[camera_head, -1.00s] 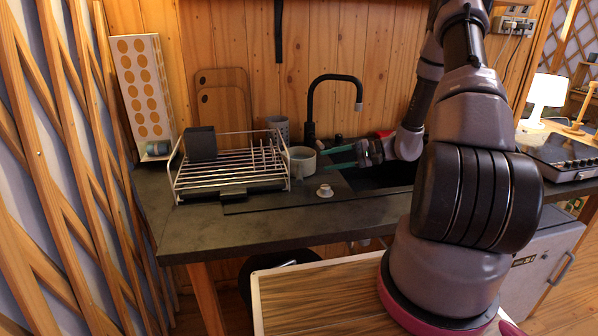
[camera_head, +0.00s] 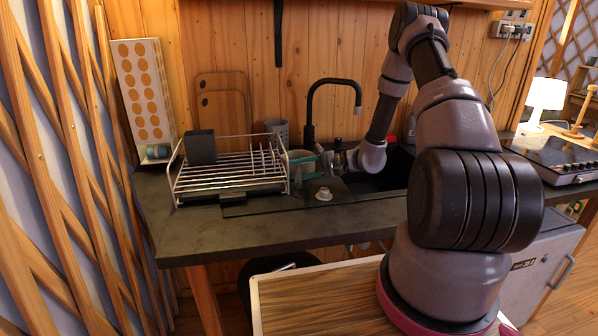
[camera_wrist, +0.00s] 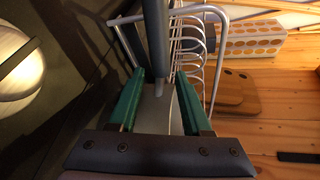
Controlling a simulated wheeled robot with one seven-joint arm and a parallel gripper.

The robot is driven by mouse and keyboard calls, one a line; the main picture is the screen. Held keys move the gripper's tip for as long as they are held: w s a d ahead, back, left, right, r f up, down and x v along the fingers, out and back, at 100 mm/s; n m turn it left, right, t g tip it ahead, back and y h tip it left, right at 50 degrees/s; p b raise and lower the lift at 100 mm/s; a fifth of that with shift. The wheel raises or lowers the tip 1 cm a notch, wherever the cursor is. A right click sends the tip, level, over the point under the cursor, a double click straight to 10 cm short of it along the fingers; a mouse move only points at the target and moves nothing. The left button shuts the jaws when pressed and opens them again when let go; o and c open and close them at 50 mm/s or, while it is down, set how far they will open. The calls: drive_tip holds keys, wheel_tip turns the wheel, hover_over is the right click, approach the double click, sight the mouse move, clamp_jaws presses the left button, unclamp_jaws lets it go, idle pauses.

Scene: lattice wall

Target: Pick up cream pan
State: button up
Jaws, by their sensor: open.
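The wire dish rack (camera_head: 228,172) with a dark box (camera_head: 200,147) stands close left. The black faucet (camera_head: 311,112) rises behind. The sink is to the right. The front of the counter (camera_head: 240,230) is clear.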

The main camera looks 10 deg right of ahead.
drive_tip(key=shift+a, duration=0.15)
clamp_jaws()
drive_tip(key=shift+w, duration=0.1)
idle(1.3)
